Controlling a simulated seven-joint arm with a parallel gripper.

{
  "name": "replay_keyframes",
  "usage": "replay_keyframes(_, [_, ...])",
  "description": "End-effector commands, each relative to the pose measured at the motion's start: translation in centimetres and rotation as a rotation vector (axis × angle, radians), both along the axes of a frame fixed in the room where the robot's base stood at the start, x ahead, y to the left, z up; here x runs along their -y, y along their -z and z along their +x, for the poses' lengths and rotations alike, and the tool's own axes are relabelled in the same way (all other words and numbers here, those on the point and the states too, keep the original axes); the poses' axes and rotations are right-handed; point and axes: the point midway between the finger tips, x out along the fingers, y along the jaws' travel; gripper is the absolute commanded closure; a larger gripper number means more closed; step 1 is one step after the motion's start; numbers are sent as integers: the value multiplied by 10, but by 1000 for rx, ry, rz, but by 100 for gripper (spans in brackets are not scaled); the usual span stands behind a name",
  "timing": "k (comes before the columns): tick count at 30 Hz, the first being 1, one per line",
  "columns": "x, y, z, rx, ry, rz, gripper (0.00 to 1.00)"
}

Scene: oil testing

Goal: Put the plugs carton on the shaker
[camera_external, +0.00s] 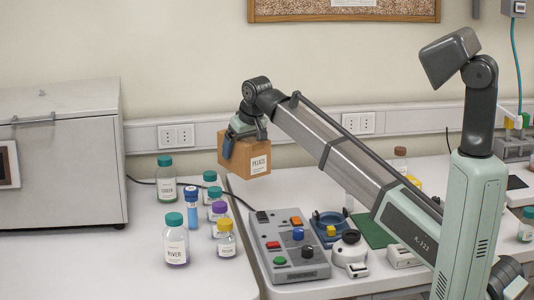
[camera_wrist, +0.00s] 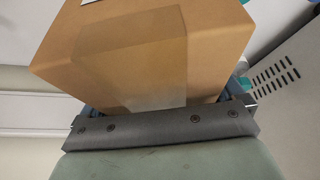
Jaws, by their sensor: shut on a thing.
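The plugs carton (camera_external: 246,154) is a brown box with a white label, held in the air above the back of the bench. My gripper (camera_external: 238,137) is shut on it from above. In the wrist view the carton (camera_wrist: 150,45) fills the upper middle, with a strip of clear tape on its near face. Bits of my gripper's blue fingers show at its sides; their tips are hidden. A grey device (camera_external: 262,226) with coloured buttons and knobs stands below and right of the carton. I cannot tell for sure whether it is the shaker.
Several capped bottles, among them a green-capped one (camera_external: 176,240), stand left of the grey device. A large grey cabinet (camera_external: 65,165) is at the far left. A blue round holder (camera_external: 323,240) and a small white device (camera_external: 350,253) stand right. The front left bench is clear.

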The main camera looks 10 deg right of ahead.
Motion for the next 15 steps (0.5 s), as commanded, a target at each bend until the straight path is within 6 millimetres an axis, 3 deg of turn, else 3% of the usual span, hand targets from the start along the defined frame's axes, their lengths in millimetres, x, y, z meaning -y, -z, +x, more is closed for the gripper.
replay_keyframes(1, [-24, -5, -6, 1, -26, 0, 43])
replay_keyframes(3, [-51, -9, -17, 1, -56, 1, 43])
replay_keyframes(15, [-203, -40, -100, 0, -233, 0, 43])
